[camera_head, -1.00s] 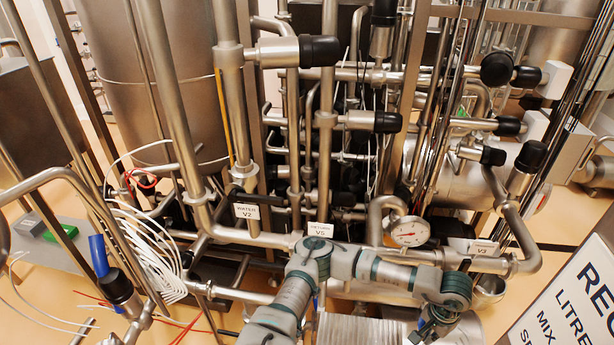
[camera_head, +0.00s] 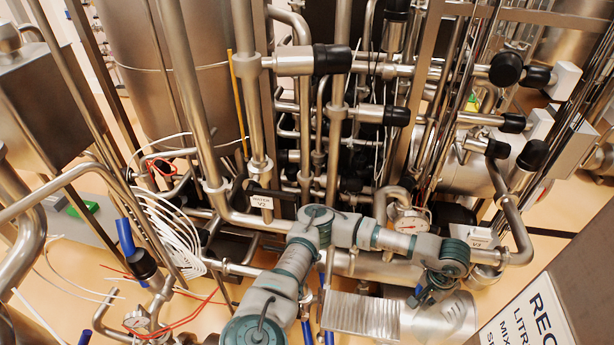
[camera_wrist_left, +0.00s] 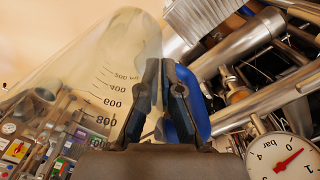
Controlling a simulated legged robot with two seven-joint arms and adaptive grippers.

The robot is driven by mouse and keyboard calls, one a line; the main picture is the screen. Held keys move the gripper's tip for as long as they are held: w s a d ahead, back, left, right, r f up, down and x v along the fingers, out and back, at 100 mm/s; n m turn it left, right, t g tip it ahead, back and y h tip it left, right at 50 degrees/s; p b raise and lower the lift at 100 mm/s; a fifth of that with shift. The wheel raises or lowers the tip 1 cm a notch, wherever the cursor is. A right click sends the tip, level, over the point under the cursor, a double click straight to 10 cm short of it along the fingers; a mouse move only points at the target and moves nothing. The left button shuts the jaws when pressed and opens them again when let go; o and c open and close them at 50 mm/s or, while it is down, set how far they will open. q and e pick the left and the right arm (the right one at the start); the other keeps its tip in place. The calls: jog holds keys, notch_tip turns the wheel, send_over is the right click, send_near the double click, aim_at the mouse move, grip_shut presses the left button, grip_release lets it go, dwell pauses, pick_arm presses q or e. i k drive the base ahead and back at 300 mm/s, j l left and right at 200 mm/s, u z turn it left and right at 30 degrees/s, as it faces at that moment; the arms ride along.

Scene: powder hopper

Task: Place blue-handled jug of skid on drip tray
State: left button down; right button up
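The jug (camera_wrist_left: 120,75) is clear, with dark volume marks, and fills the left and middle of the left wrist view. Its blue handle (camera_wrist_left: 203,110) shows behind and beside the right finger. My left gripper (camera_wrist_left: 163,72) has its fingers close together at the handle and appears shut on it; the exact contact is partly hidden. In the head view my left gripper (camera_head: 437,293) is low right of centre, with a bit of blue beside it; the clear jug body cannot be made out there. I cannot pick out the drip tray. My right gripper is not in view.
A pressure gauge (camera_head: 406,222) and horizontal steel pipes lie just behind my left forearm. A ribbed metal plate (camera_head: 360,315) and a steel cylinder (camera_head: 445,318) are below the gripper.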

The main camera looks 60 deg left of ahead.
aim_at(336, 307)
jog(key=k+l+u, duration=0.1)
jog(key=u, duration=0.3)
jog(key=k+l+u, duration=0.2)
jog(key=u, duration=0.25)
jog(key=k+l+u, duration=0.15)
jog(key=u, duration=0.25)
jog(key=k+u, duration=0.2)
jog(key=u, duration=0.25)
jog(key=k+j+u, duration=0.1)
jog(key=u, duration=0.35)
jog(key=k+j+u, duration=0.15)
jog(key=u, duration=0.25)
jog(key=k+j+u, duration=0.2)
jog(key=u, duration=0.25)
jog(key=k+j+u, duration=0.1)
jog(key=j+u, duration=0.15)
jog(key=u, duration=0.2)
